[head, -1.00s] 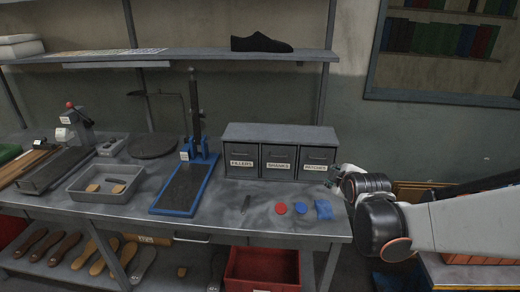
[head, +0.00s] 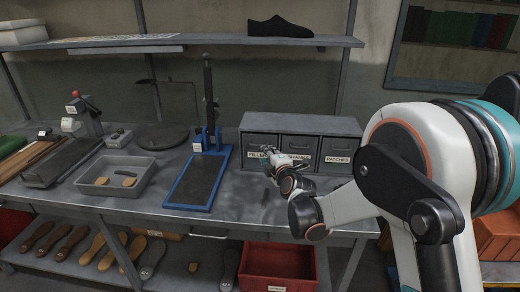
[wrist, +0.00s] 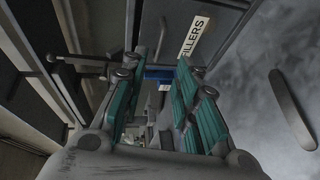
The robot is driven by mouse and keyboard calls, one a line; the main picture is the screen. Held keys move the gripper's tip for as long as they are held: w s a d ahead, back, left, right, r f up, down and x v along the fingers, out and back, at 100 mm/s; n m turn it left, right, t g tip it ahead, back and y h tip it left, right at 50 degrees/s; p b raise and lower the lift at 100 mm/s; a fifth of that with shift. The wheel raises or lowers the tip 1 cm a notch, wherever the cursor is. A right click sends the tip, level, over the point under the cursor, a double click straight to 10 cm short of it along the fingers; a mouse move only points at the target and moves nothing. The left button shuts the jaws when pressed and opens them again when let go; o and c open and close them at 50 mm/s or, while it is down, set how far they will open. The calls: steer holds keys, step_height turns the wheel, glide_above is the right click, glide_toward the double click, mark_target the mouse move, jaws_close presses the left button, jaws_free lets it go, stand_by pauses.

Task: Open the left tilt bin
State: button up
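The left tilt bin (head: 262,139) is a dark grey box front labelled FILLERS, in a row of three on the bench in the head view. It looks shut. My gripper (head: 271,163) is in front of its lower part, close to the label, and partly hides it and the middle bin's label. In the wrist view the FILLERS bin front (wrist: 221,17) with its white label lies just beyond the fingers. My gripper (wrist: 160,73) shows two green-padded fingers spread apart with nothing between them. I cannot tell whether a finger touches the bin.
The middle bin (head: 299,142) and right PATCHES bin (head: 338,148) stand alongside. A blue-framed press (head: 198,180) is left of the bins. A dark oblong piece (wrist: 292,108) lies on the bench near my gripper. A shelf (head: 200,43) runs above.

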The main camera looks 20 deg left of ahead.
steer(key=b+x, duration=0.2)
steer(key=x, duration=0.8)
steer(key=shift+w, duration=0.1)
jaws_close()
